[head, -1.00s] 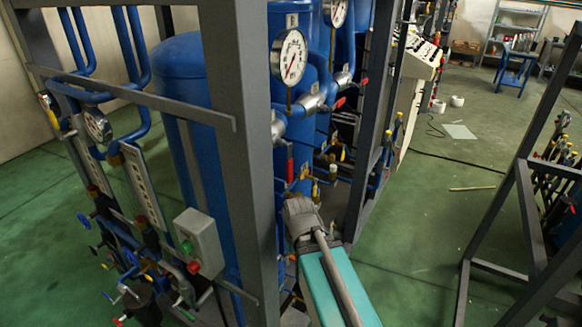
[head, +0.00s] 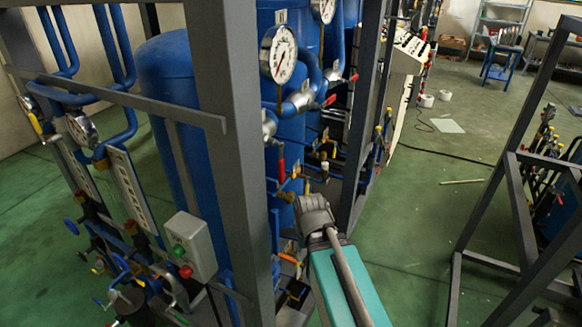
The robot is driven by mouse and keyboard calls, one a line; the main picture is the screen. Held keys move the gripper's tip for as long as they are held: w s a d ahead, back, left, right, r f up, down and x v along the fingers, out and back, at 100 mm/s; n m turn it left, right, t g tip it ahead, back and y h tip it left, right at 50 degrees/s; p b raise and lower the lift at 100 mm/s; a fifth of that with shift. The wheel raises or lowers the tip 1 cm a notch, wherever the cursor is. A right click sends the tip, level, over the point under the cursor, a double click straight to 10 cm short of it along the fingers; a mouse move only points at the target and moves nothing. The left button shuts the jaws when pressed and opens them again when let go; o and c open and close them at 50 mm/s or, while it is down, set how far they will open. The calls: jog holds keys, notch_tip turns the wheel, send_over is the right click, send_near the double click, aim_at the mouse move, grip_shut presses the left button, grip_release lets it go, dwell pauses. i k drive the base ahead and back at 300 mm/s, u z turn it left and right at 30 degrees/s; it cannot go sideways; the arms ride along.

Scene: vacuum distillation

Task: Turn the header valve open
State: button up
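I cannot tell which valve is the header valve. Two red-handled valves, a nearer one (head: 304,101) and a farther one (head: 336,82), sit on blue pipework by the tall blue vessel, close to a large round gauge (head: 278,54). Below them are a red vertical handle (head: 281,163) and small yellow-handled fittings (head: 291,187). The grey end of my arm (head: 315,216) is in front of the lower pipework, below and right of these valves. My fingers cannot be made out, and no grip on any handle shows.
A thick grey frame post (head: 232,150) stands left of the valves, and another post (head: 367,110) stands to the right. A switch box (head: 189,246) with green and red buttons is at the left. Green floor (head: 420,220) is open between this rig and the dark frame (head: 525,210) at right.

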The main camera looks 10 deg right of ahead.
aim_at(281, 162)
jog(key=z, duration=0.45)
jog(key=k, duration=1.75)
jog(key=u, duration=0.4)
jog(key=i, duration=1)
jog(key=z, duration=0.05)
